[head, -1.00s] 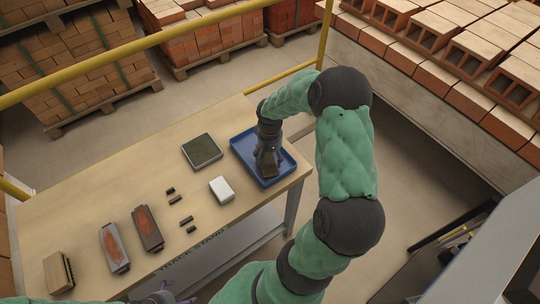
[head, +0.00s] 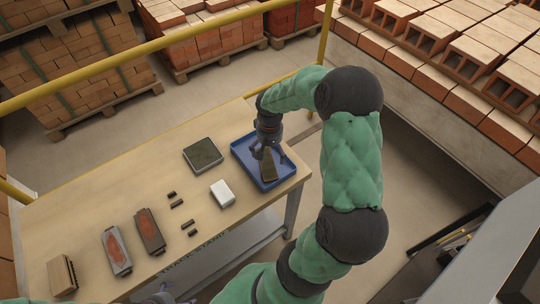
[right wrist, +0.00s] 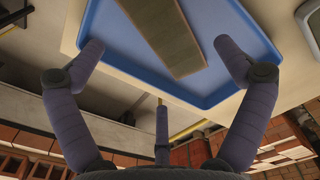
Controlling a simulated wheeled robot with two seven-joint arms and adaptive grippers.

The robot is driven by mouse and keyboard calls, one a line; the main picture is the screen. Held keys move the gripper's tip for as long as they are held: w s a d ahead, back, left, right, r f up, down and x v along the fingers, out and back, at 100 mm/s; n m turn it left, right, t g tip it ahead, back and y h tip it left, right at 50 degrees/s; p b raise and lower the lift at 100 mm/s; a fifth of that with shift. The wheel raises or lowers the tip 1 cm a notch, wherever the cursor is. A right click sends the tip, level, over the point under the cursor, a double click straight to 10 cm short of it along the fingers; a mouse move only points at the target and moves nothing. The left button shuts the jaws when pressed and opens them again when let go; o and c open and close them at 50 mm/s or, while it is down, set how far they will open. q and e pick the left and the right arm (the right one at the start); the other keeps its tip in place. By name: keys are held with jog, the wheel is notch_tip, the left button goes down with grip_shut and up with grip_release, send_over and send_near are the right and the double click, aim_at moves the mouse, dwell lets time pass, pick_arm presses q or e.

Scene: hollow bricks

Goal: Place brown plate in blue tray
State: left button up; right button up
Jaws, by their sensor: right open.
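The brown plate (head: 268,170) is long and flat and lies in the blue tray (head: 288,173) at the table's right end. In the right wrist view the plate (right wrist: 165,30) shows on the tray's blue floor (right wrist: 222,88), its far end out of frame. My right gripper (head: 269,153) is just above the tray over the plate. In the right wrist view its fingers (right wrist: 162,62) are spread wide, with nothing between them. A little of my left gripper (head: 160,297) shows at the bottom edge; its fingers are not clear.
A dark green square block (head: 203,154) and a white block (head: 222,193) stand left of the tray. Several small dark pieces, a brown-red brick (head: 149,231), a grey-red brick (head: 116,251) and a tan block (head: 62,275) lie farther left. A yellow rail (head: 170,37) runs behind the table.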

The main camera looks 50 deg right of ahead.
aim_at(270, 162)
notch_tip(270, 162, up, 6)
jog(key=p, duration=0.1)
jog(key=shift+r, duration=0.2)
dwell(0.5)
